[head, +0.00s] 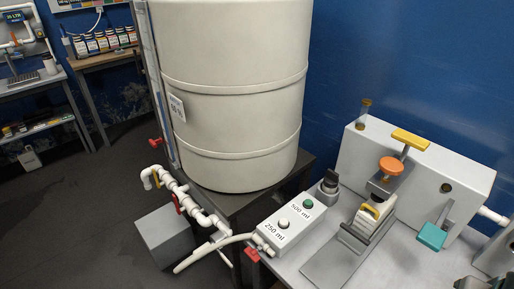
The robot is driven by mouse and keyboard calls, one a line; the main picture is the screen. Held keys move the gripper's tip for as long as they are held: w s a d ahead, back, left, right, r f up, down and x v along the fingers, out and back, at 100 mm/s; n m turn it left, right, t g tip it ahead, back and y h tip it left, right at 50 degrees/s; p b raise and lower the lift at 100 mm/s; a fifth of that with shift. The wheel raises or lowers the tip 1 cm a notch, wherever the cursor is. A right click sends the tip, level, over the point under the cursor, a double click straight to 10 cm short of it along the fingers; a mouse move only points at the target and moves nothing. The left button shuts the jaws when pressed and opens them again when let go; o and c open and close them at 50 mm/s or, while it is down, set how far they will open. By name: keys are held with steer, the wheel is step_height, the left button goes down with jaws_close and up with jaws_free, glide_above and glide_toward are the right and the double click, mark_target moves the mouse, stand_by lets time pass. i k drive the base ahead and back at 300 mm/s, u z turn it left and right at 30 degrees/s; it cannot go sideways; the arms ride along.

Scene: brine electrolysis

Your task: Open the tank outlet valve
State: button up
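The large cream tank (235,95) stands on a dark stand (235,205). White outlet piping (200,218) runs along the tank's lower left side. A red valve handle (178,203) sits on this piping, and a yellow handle (155,181) is near its left end. Another small red handle (156,142) is higher, beside the clear vertical tube at the tank's left. No label shows which handle is the tank outlet valve, and I cannot tell whether any is open. My gripper is not in view.
A dosing box (290,223) marked 250 ml and 500 ml sits at the grey bench's left end, with a red part (252,254) below. A machine (415,165) with orange, yellow and teal parts stands right. A grey box (165,237) is under the piping. Floor is clear at left.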

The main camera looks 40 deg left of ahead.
mark_target(178, 211)
steer(key=u, duration=0.45)
steer(key=k, duration=0.55)
steer(key=u, duration=1.5)
steer(key=i, duration=1.05)
steer(key=u, duration=0.65)
steer(key=i, duration=1.05)
steer(key=z, duration=0.35)
